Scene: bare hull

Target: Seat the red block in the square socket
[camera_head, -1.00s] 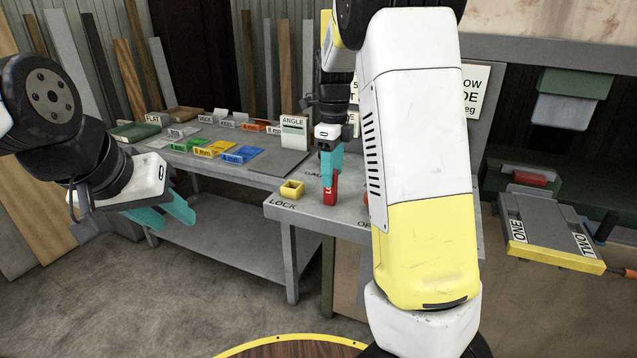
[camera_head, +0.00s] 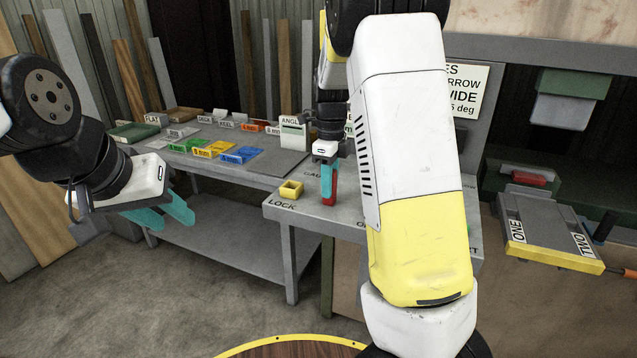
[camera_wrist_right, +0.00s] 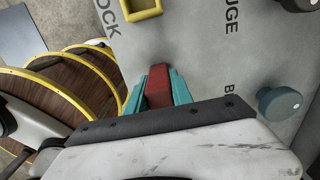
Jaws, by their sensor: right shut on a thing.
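The red block (camera_head: 331,190) is upright between the teal fingers of my right gripper (camera_head: 328,180), over the grey table by the LOCK lettering. In the right wrist view the red block (camera_wrist_right: 158,88) sits between the two fingers (camera_wrist_right: 158,92). I cannot tell whether its lower end touches the table. A yellow square socket (camera_head: 291,190) stands on the table just left of the block; it also shows at the top of the right wrist view (camera_wrist_right: 141,8). My left gripper (camera_head: 165,215) is open and empty, away from the table at the left.
A grey bench (camera_head: 270,160) behind holds coloured trays and label cards. A blue-grey knob (camera_wrist_right: 280,103) stands on the table in the right wrist view. My right arm hides the table's right part. A yellow-edged fixture (camera_head: 550,235) marked ONE and TWO is at the right.

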